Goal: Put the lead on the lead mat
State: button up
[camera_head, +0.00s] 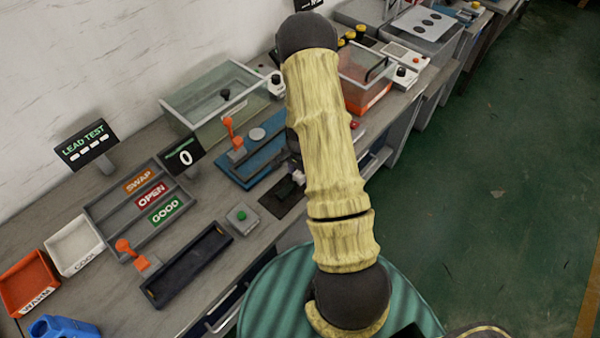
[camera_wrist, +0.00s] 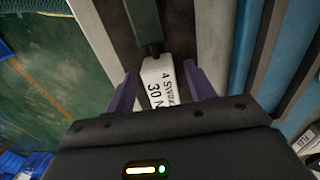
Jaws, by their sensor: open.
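In the wrist view, my gripper (camera_wrist: 160,74) is open, with one purple finger on each side of a white block (camera_wrist: 158,88) with black lettering. A dark grey stem (camera_wrist: 146,25) joins its far end; this looks like the lead. I cannot tell whether the fingers touch it. In the head view, my arm hides most of the gripper area. A small white piece (camera_head: 298,177) shows beside the arm, above a flat black pad (camera_head: 283,198), which may be the lead mat. I cannot tell whether the piece rests on the pad.
Left of the arm are a blue tray (camera_head: 232,172) with an orange lever, a green-button box (camera_head: 242,217), a long black tray (camera_head: 187,262) and the SWAP/OPEN/GOOD rack (camera_head: 112,213). A clear-walled box (camera_head: 205,98) stands behind. Green floor (camera_head: 490,200) lies open to the right.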

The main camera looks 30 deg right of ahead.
notch_tip(320, 180, up, 12)
jog(key=b, duration=0.2)
dwell(0.4)
jog(key=shift+r, duration=0.1)
jog(key=s+a+r+n+t, duration=0.2)
jog(key=s+a+r+n, duration=0.9)
jog(key=s+a+n, duration=0.1)
jog(key=shift+s+a+r+n+t, duration=0.15)
jog(key=shift+a+r+n+t, duration=0.2)
jog(key=shift+a+n, duration=0.5)
jog(key=shift+d, duration=0.2)
